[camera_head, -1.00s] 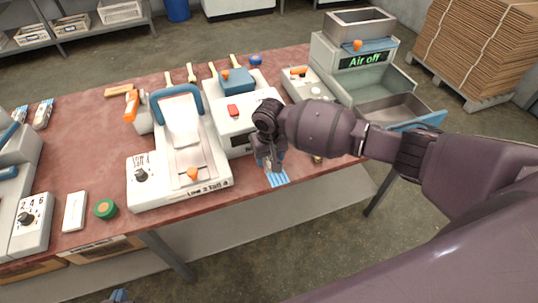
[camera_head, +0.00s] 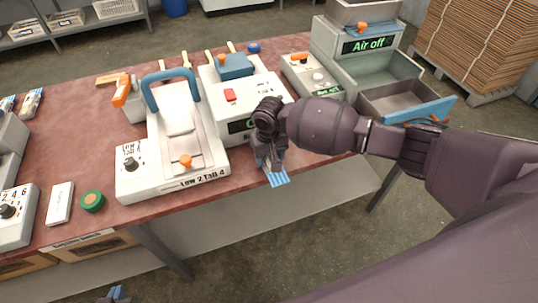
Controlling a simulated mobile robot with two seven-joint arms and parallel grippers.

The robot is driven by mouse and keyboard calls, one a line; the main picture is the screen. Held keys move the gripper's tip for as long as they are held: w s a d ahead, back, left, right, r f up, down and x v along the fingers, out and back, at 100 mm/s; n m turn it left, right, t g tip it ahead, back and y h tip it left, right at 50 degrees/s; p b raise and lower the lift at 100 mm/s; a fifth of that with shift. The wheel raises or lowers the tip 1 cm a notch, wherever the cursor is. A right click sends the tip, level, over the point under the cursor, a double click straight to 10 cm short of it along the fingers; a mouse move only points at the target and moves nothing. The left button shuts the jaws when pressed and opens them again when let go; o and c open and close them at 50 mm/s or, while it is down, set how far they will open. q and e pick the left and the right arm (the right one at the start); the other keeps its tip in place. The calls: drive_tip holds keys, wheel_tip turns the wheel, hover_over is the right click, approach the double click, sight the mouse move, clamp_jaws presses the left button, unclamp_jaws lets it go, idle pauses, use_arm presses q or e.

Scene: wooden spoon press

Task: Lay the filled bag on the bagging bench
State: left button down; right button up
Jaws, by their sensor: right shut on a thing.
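My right gripper (camera_head: 270,161) is over the front edge of the red-brown bench (camera_head: 80,107), just in front of a white machine with a red switch. It is shut on a small bag with blue and white stripes (camera_head: 278,178). The striped end sticks out below the fingers at the bench edge; the rest of the bag is hidden by the gripper. I cannot tell whether the bag touches the bench. Of my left gripper (camera_head: 118,293), only a small blue and dark part shows at the bottom edge, so its jaws cannot be judged.
A white press with a blue handle (camera_head: 173,130) stands left of my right gripper. Similar bags (camera_head: 31,102) lie at the far left. An "Air off" machine (camera_head: 370,60) stands at the right.

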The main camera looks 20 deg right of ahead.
drive_tip(key=shift+f, duration=0.6)
idle(0.3)
drive_tip(key=o, duration=1.1)
drive_tip(key=shift+c, duration=0.2)
drive_tip(key=shift+r, duration=0.65)
wheel_tip(320, 180, up, 8)
drive_tip(key=shift+r+p, duration=0.1)
drive_tip(key=shift+p, duration=0.5)
drive_tip(key=shift+r, duration=0.7)
